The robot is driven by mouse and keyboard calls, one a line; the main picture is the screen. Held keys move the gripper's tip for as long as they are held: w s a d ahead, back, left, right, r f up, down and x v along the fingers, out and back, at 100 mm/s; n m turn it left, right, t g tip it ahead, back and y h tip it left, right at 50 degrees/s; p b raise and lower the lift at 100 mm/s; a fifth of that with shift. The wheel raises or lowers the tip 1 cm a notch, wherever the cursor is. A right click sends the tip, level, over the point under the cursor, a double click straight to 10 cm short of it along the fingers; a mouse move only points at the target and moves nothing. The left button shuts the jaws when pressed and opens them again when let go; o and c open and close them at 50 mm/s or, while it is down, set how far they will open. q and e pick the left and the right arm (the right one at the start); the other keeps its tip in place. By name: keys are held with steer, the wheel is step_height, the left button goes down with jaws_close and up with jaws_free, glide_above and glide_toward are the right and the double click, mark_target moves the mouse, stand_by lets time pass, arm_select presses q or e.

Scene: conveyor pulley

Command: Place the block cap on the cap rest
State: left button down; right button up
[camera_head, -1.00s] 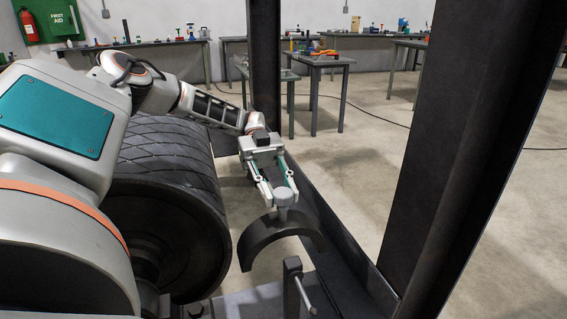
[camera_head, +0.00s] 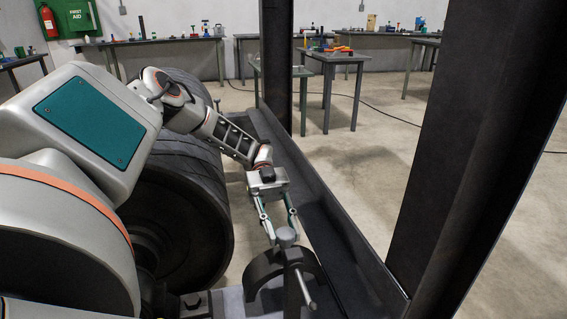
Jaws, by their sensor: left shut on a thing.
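The block cap (camera_head: 262,267) is a dark half-ring arch with a grey round knob (camera_head: 286,236) on top. My left gripper (camera_head: 283,231) is shut on the knob, with the arch hanging below its fingers. A dark upright post with a light cross-handle (camera_head: 305,287) stands in front of the arch and hides part of it. I cannot tell whether the cap touches anything beneath it. I cannot pick out the cap rest for certain. My right gripper is not in view.
The large ribbed pulley drum (camera_head: 187,205) stands just left of the gripper. A dark steel beam (camera_head: 340,230) runs along the right of the cap. A thick upright column (camera_head: 465,150) stands further right. Tables (camera_head: 335,57) with tools are far behind.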

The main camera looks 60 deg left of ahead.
arm_select(q)
steer(key=shift+w+d+f+b, duration=0.15)
steer(key=shift+f+b, duration=0.4)
steer(key=shift+f, duration=1.25)
steer(key=c, duration=2)
jaws_free()
steer(key=shift+f, duration=0.2)
steer(key=o, duration=0.3)
steer(key=shift+s, duration=0.2)
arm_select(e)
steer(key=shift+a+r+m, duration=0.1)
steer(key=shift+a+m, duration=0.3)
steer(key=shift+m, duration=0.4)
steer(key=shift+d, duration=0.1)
arm_select(q)
steer(key=shift+v, duration=3.85)
